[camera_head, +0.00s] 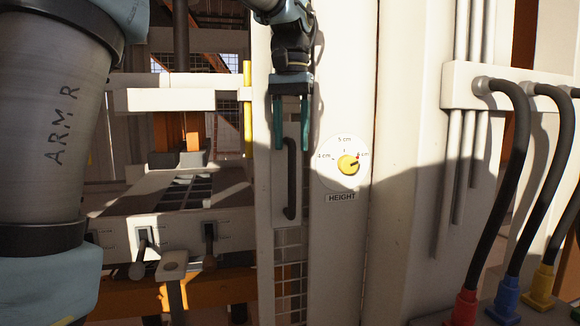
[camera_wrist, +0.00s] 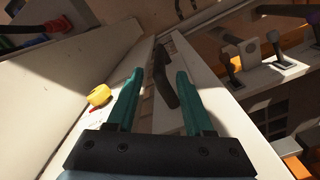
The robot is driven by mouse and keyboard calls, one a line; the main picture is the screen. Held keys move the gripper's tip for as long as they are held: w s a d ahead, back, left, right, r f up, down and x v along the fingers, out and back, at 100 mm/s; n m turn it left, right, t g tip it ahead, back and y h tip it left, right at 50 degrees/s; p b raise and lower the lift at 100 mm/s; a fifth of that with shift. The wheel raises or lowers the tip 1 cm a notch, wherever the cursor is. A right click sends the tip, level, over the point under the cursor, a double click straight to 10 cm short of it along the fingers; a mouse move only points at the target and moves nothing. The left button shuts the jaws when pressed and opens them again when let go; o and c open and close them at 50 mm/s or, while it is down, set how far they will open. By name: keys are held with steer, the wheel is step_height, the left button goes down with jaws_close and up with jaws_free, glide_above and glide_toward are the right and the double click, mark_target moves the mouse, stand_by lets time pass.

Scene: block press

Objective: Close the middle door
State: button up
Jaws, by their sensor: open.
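The middle door (camera_head: 285,207) is a narrow pale panel with mesh below, seen nearly edge-on in the head view. Its black bar handle (camera_head: 291,180) stands upright on it. My gripper (camera_head: 291,147) points down over the top of the handle, its two teal fingers apart. In the wrist view my gripper (camera_wrist: 160,72) is open, and the black handle (camera_wrist: 164,75) shows between and beyond the fingertips. I cannot tell whether the fingers touch it. The opening to the left of the door shows the press inside.
A yellow height knob (camera_head: 348,165) on a white dial sits on the panel just right of the handle. Black hoses (camera_head: 508,190) hang at the right. Small levers (camera_head: 143,254) stand on a ledge at the lower left.

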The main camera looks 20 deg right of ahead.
step_height(320, 180, down, 6)
steer(key=shift+f, duration=0.1)
stand_by(0.4)
jaws_close()
steer(key=shift+s, duration=0.1)
steer(key=shift+d, duration=0.15)
stand_by(1.0)
